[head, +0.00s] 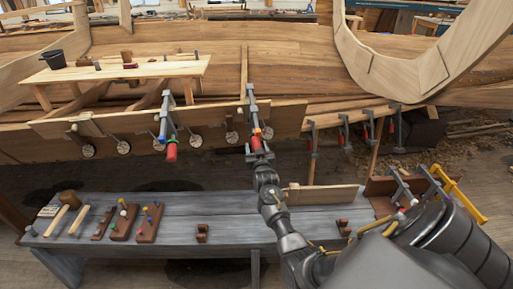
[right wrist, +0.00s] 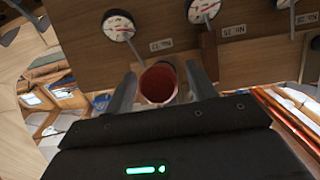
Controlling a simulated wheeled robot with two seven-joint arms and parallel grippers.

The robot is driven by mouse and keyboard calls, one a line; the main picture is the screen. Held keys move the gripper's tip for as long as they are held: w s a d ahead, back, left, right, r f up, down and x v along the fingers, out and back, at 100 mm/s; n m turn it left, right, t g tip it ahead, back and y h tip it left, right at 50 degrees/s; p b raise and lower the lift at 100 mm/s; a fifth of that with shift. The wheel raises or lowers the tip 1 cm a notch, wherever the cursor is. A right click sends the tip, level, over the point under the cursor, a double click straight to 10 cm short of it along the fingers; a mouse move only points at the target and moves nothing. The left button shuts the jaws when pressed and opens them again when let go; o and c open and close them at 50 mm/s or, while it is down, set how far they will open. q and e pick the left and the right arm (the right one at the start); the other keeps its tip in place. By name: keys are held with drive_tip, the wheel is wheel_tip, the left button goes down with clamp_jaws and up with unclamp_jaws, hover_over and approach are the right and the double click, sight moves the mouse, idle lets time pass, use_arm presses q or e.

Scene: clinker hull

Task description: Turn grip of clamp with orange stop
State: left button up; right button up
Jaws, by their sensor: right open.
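The clamp with the orange stop (head: 258,131) hangs on the hull's plank edge in the middle of the head view, its grey bar (head: 251,98) upright. Its red grip is mostly hidden there by my right gripper (head: 259,158), which comes up from below. In the right wrist view the round red end of the grip (right wrist: 158,84) faces me between the two fingers of my right gripper (right wrist: 161,87). The fingers are open, one on each side of the grip; I cannot tell whether either touches it. My left gripper is not in view.
Another clamp with a blue stop (head: 163,137) and red grip (head: 171,152) hangs to the left. Round dials (head: 195,141) line the plank. A grey bench (head: 180,228) with mallets and small racks stands below. More clamps (head: 344,130) hang at right.

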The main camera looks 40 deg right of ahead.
drive_tip(key=shift+w+d, duration=0.1)
drive_tip(key=shift+w, duration=0.1)
drive_tip(key=c, duration=1)
drive_tip(key=shift+f+m+t+y, duration=0.1)
drive_tip(key=shift+m+t+y, duration=0.5)
drive_tip(key=shift+m+y, duration=0.4)
drive_tip(key=shift+m+t+y+b, duration=0.75)
drive_tip(key=shift+m+y, duration=0.25)
drive_tip(key=shift+m, duration=0.4)
